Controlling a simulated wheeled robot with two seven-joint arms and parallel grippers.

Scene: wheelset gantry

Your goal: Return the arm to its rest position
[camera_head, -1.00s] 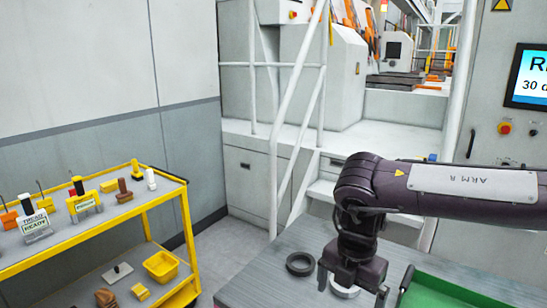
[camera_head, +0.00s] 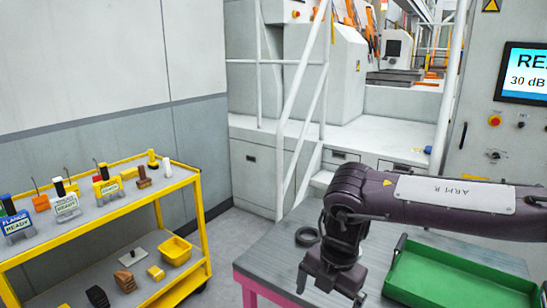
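My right arm (camera_head: 440,196), dark and marked ARM R, comes in from the right over the grey table. Its wrist bends down, and the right gripper (camera_head: 332,284) is at the lower middle of the view, above or near the tabletop. Its fingertips are not clearly seen, so I cannot tell whether it is open or holds anything. My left arm and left gripper are out of view.
A yellow cart (camera_head: 150,190) with several items is at left. Steps and a railing (camera_head: 300,110) are behind.

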